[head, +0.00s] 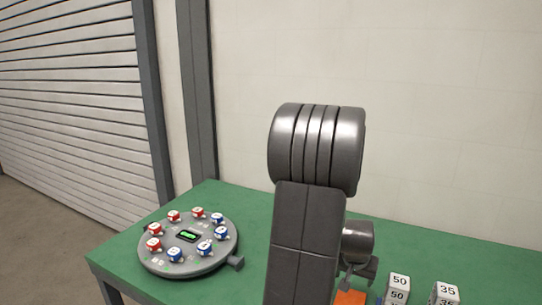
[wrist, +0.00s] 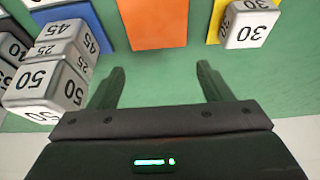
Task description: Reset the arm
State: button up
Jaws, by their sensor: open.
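My gripper (wrist: 160,88) is open and empty in the wrist view, with its two fingers apart over the green table (wrist: 180,68). An orange mat (wrist: 155,22) lies just beyond the fingertips. In the head view my arm rises in the middle of the picture, and my gripper (head: 362,272) shows in part beside it at the lower right. The arm hides part of the table (head: 258,215).
Numbered cubes stand near my gripper: several marked 50 and 45 (wrist: 48,85) on the left, and one marked 30 (wrist: 250,24) on a yellow mat at right. A round grey dial (head: 188,262) with red and blue pieces stands at the table's left. A wall is behind.

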notch_tip(320, 180, down, 5)
jog(key=shift+s+d+f, duration=0.1)
jog(key=shift+f, duration=0.1)
jog(key=shift+r, duration=0.1)
